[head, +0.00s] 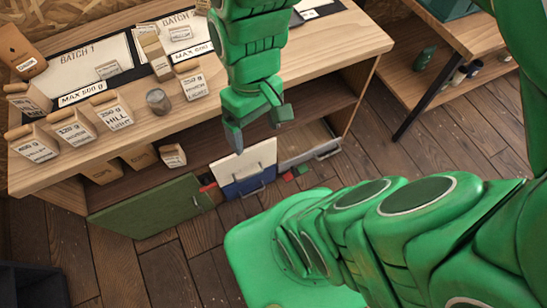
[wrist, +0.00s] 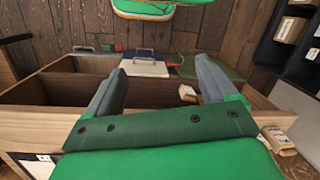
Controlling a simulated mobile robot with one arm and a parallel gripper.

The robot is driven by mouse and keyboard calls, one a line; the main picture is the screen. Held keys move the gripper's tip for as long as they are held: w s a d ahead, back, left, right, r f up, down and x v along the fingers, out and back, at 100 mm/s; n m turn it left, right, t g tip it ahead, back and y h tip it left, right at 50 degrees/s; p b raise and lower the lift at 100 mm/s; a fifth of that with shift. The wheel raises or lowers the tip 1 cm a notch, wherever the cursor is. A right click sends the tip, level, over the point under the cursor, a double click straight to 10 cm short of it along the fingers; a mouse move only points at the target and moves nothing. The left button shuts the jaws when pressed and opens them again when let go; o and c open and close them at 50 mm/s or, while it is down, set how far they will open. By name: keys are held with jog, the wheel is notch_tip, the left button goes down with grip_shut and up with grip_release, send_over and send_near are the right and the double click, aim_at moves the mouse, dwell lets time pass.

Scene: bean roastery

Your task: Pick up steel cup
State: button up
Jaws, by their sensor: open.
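The steel cup (head: 158,101) is a small grey cylinder standing on the wooden bench top (head: 340,45), near its front edge, in the head view. It stands between a bag labelled HILL (head: 115,114) and a 250 g bag (head: 193,82). My gripper (head: 258,127) is open and empty, to the right of the cup and in front of the bench. In the wrist view my gripper (wrist: 160,85) has its two grey fingers wide apart, with nothing between them. The cup does not show in the wrist view.
Several labelled bags stand along the bench's left side, beside the BATCH 1 board (head: 85,65). A side table (head: 465,25) stands at right.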

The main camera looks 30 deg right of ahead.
jog(key=w+d+f+n+t+h, duration=0.1)
jog(key=w+f+n+h, duration=0.25)
jog(key=w, duration=0.25)
jog(key=w+d+f+n+t+h, duration=0.1)
jog(key=w+d+f+n+h, duration=0.2)
jog(key=w, duration=0.4)
jog(key=n+t, duration=1.2)
jog(key=n, duration=0.9)
send_near(159, 91)
jog(key=shift+w+a+f+m+h, duration=0.15)
jog(key=shift+w+f+m+h, duration=0.2)
jog(key=shift+w, duration=0.5)
jog(key=shift+d+x, duration=0.2)
jog(key=shift+x, duration=3.65)
jog(key=shift+s+f, duration=0.1)
jog(key=shift+f, duration=0.1)
jog(key=c, duration=1.1)
